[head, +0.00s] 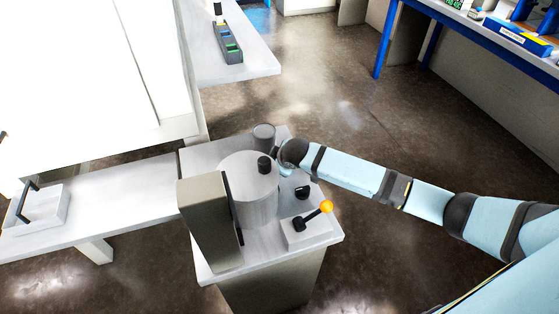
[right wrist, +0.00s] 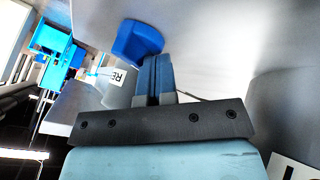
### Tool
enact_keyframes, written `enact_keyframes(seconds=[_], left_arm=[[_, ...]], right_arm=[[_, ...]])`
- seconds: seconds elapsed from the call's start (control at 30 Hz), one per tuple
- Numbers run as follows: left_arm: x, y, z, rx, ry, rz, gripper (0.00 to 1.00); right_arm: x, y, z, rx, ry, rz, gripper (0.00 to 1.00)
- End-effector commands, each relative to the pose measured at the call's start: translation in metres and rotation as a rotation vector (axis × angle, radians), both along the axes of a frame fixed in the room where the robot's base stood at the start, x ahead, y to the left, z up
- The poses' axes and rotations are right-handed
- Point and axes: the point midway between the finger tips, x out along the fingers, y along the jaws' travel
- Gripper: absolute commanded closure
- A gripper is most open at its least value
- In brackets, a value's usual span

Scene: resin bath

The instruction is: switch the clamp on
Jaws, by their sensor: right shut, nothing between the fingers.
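My right gripper (head: 283,155) reaches in from the right, behind the large grey cylinder (head: 254,205) on the grey stand. The right wrist view shows its fingers (right wrist: 153,68) shut and empty, with their tips close to a blue switch-like part (right wrist: 137,42) on a grey surface. I cannot tell whether they touch it. A white label (right wrist: 115,75) beside it shows part of a word, upside down. A lever with an orange ball (head: 326,207) sits on a white block at the stand's front right. Which part is the clamp is not clear. My left gripper is not in view.
A tall grey box (head: 208,222) stands left of the cylinder, a smaller grey cylinder (head: 264,137) behind it. A small black part (head: 302,193) is near the lever. A white bench (head: 110,197) joins on the left. Open floor (head: 350,120) lies behind and right.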

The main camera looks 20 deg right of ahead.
Motion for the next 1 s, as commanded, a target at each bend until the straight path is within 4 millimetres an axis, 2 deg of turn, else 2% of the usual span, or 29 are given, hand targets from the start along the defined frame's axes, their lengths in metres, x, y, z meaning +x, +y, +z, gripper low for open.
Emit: enact_keyframes(seconds=[0.27, 0.77, 0.87, 1.0], left_arm=[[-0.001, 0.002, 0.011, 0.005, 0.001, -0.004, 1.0], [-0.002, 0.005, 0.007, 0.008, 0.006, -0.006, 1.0], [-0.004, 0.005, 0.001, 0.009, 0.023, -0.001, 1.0], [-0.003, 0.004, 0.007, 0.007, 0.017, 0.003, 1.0]], right_arm=[[-0.004, -0.014, 0.001, -0.004, 0.002, -0.003, 1.0], [-0.003, -0.02, 0.001, -0.01, 0.0, -0.008, 1.0], [-0.013, -0.02, 0.017, -0.01, -0.002, -0.007, 1.0], [-0.034, -0.017, 0.043, -0.006, -0.002, -0.002, 1.0]])
